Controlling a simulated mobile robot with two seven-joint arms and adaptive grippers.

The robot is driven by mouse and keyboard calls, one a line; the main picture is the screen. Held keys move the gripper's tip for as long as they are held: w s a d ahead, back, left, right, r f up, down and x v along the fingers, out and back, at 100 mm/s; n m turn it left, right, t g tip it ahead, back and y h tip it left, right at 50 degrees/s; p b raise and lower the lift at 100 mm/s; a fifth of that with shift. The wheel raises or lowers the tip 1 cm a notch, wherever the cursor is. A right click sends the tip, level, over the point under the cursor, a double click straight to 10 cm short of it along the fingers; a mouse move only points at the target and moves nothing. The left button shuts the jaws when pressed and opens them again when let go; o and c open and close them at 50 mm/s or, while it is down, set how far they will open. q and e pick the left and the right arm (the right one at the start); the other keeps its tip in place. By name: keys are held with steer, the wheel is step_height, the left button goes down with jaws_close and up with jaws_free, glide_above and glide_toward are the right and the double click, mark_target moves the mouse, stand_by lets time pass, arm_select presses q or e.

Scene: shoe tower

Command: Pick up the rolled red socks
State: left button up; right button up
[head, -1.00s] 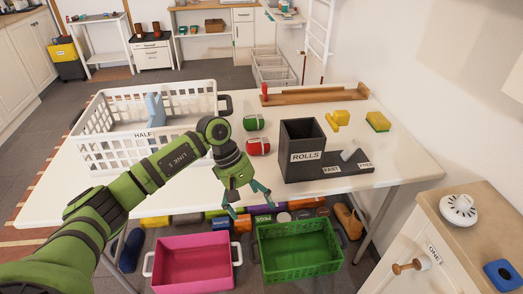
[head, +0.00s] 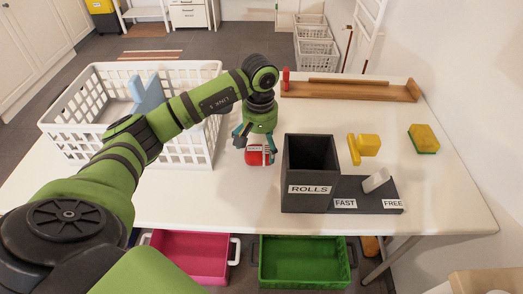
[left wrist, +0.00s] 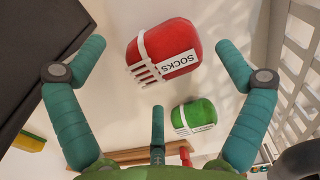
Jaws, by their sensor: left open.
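The rolled red socks (head: 259,156) lie on the white table, left of the black ROLLS box. In the left wrist view the red socks (left wrist: 166,51) show a white band and a SOCKS label, between the spread fingers and beyond their tips. My left gripper (head: 256,142) is open right over the red socks in the head view, partly covering them; the wrist view shows its open fingers (left wrist: 160,55) with nothing held. Rolled green socks (left wrist: 194,117) lie close to the red ones; my gripper hides them in the head view. My right gripper is not in view.
The black ROLLS box (head: 310,165) stands close on the right, with a FAST and FREE tray (head: 345,204). A white basket (head: 185,147) is on the left. A yellow item (head: 369,144) and a sponge (head: 423,138) lie right. Pink (head: 192,255) and green (head: 303,262) crates sit below the table.

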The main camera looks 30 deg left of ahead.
mark_target(259, 151)
arm_select(q)
steer(key=f, duration=0.1)
steer(key=f+p, duration=0.1)
steer(key=shift+s+a+f, duration=0.1)
steer(key=shift+s+f, duration=0.1)
steer(key=shift+f, duration=0.1)
steer(key=shift+w+f, duration=0.1)
steer(key=shift+f, duration=0.95)
steer(key=c, duration=1.3)
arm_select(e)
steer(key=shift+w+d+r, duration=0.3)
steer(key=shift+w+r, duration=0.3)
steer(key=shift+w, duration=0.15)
